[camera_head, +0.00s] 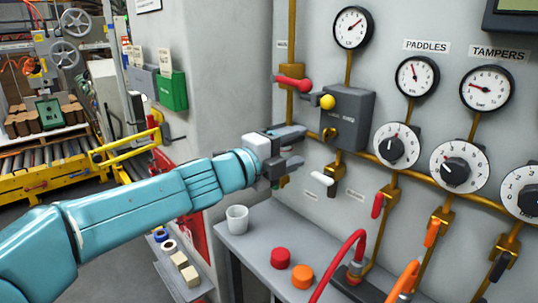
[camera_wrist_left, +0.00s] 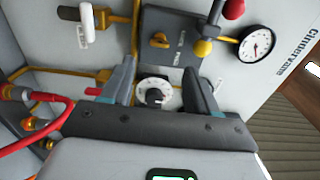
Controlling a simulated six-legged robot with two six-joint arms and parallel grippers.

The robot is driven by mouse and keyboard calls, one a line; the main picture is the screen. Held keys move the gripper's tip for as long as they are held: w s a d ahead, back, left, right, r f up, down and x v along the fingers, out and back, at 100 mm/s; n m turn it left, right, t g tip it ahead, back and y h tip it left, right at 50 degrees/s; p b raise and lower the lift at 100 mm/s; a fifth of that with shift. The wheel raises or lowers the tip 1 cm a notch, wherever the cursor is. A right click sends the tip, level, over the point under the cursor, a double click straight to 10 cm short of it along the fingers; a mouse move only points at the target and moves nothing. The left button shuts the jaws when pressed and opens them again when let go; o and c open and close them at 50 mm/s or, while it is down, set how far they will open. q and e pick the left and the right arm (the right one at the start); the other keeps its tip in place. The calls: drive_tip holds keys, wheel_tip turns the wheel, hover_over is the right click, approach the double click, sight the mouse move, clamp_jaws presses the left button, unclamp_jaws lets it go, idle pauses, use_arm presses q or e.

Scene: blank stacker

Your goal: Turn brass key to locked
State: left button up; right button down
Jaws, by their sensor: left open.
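The brass key (camera_head: 329,134) sits on the lower front of a grey box (camera_head: 352,105) on the wall panel. In the left wrist view the brass key (camera_wrist_left: 158,40) shows beside small white lettering that I cannot read. My left gripper (camera_head: 301,148) is open and empty, to the left of the key and apart from it. In the left wrist view the two fingers of my left gripper (camera_wrist_left: 161,70) stand apart, with the key beyond the gap between them. My right gripper is not in view.
A yellow knob (camera_head: 327,102) and a red lever (camera_head: 292,84) stick out near the box. A white-handled valve (camera_head: 322,179) is below it. Gauges and dials line the panel to the right. A white cup (camera_head: 237,219) and red and orange pucks stand on the grey shelf below.

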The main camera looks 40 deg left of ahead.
use_arm(q)
drive_tip(key=s, duration=0.7)
drive_tip(key=shift+a, duration=0.3)
drive_tip(key=shift+s+f, duration=0.1)
